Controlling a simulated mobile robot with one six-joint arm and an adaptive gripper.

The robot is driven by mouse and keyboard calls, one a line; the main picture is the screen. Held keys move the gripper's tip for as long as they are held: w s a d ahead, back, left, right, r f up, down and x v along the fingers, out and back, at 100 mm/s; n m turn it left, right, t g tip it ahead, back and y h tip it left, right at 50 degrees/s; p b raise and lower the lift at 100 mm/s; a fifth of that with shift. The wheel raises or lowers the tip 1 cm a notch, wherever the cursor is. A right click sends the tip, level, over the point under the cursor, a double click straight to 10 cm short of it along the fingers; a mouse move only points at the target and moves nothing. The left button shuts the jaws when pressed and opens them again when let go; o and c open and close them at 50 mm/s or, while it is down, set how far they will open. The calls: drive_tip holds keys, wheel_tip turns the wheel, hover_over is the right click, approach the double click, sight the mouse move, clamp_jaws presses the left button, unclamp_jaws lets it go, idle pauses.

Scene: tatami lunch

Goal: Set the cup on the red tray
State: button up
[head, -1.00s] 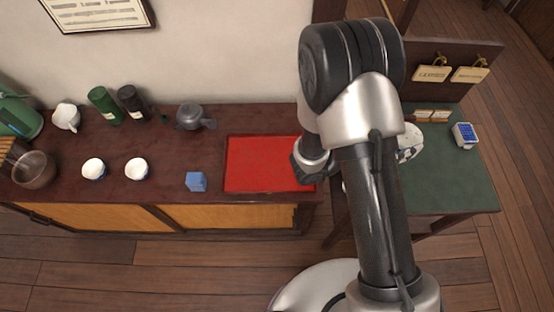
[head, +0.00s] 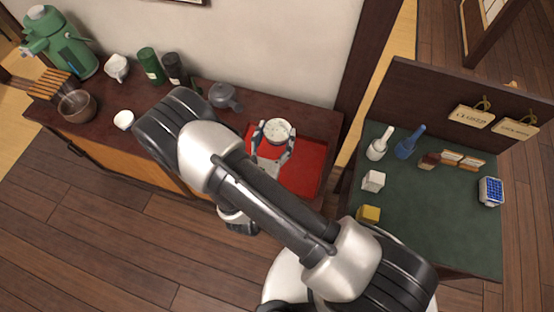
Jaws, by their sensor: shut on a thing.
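The red tray (head: 308,178) lies on the dark red-brown cabinet top, near its right end. My gripper (head: 276,139) is over the tray and is shut on a round, pale cup (head: 278,129) with a dark rim. One finger shows on each side of the cup. The cup appears over the back part of the tray; I cannot tell whether it touches the tray. My arm and gripper hide part of the tray's left and front.
On the cabinet stand a small white cup (head: 123,120), a brown bowl (head: 77,106), a grey teapot (head: 225,96) and canisters (head: 151,66). The green table (head: 430,215) at right holds bottles (head: 407,143), a white cube (head: 373,181) and a yellow block (head: 368,214).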

wheel_tip(320, 180, down, 19)
drive_tip(key=b, duration=0.5)
drive_tip(key=shift+r, duration=0.15)
drive_tip(key=shift+b, duration=0.35)
drive_tip(key=shift+f, duration=0.2)
drive_tip(key=o, duration=1.2)
drive_tip(key=shift+r, duration=0.1)
